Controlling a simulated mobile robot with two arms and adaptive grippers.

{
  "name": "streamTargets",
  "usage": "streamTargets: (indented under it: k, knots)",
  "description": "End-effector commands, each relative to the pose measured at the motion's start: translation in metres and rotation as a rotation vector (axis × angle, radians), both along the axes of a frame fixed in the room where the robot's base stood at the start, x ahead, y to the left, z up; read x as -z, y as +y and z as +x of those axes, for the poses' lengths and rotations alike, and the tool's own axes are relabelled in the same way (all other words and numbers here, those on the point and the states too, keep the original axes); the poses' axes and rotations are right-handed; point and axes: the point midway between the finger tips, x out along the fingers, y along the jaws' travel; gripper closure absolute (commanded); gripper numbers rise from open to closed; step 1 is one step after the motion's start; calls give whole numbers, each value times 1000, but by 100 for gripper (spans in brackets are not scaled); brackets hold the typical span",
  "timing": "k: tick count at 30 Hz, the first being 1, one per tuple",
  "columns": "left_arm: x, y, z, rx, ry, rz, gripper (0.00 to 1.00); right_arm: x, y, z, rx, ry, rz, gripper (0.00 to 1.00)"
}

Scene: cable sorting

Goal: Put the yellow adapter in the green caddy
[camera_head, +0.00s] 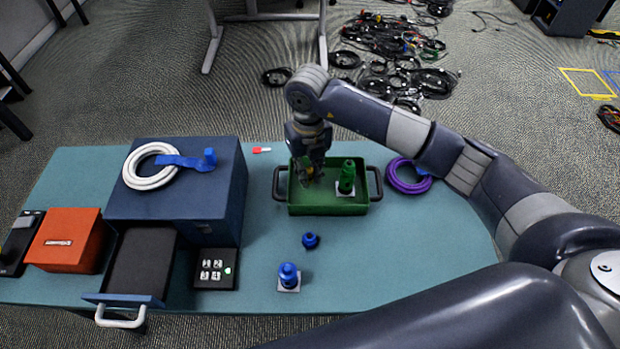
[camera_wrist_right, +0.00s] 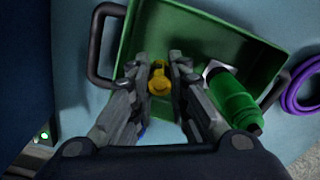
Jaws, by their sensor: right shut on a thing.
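The green caddy (camera_head: 330,209) stands near the middle of the teal table, with a dark handle at each end. My right gripper (camera_head: 306,180) is over the left part of the caddy, pointing down. In the right wrist view, my right gripper (camera_wrist_right: 159,78) is shut on the yellow adapter (camera_wrist_right: 159,84), which shows between the fingertips with the caddy wall and floor (camera_wrist_right: 175,32) behind it. I cannot tell whether the adapter touches the caddy floor. A green connector (camera_head: 347,176) stands in the caddy's right part, right of the gripper. My left gripper is not in view.
A blue cabinet (camera_head: 228,200) with an open drawer (camera_head: 145,275) stands left of the caddy, a white cable coil (camera_head: 140,181) on top. A purple cable coil (camera_head: 397,185) lies to the right. Blue parts (camera_head: 310,240) (camera_head: 288,275) stand in front. An orange box (camera_head: 68,240) is far left.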

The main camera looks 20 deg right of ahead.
Motion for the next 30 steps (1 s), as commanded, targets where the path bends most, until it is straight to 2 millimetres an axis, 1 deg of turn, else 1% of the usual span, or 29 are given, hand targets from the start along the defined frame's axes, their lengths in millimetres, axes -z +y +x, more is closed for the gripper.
streamTargets:
  k: [6,8,15,19,20,21,22,30]
  knots:
    - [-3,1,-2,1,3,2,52,29,0,-1,0,4,0,100]
    - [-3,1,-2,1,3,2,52,34,0,-1,0,3,0,100]
    - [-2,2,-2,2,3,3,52,36,0,0,-1,0,0,100]
    - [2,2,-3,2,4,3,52,40,0,0,-1,0,0,100]
    - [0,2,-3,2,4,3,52,39,0,0,-1,0,0,77]
    - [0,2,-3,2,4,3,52,38,0,0,-1,0,0,68]
    - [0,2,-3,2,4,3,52,38,0,0,-1,0,0,64]
    - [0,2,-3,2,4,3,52,38,0,0,-1,1,0,64]
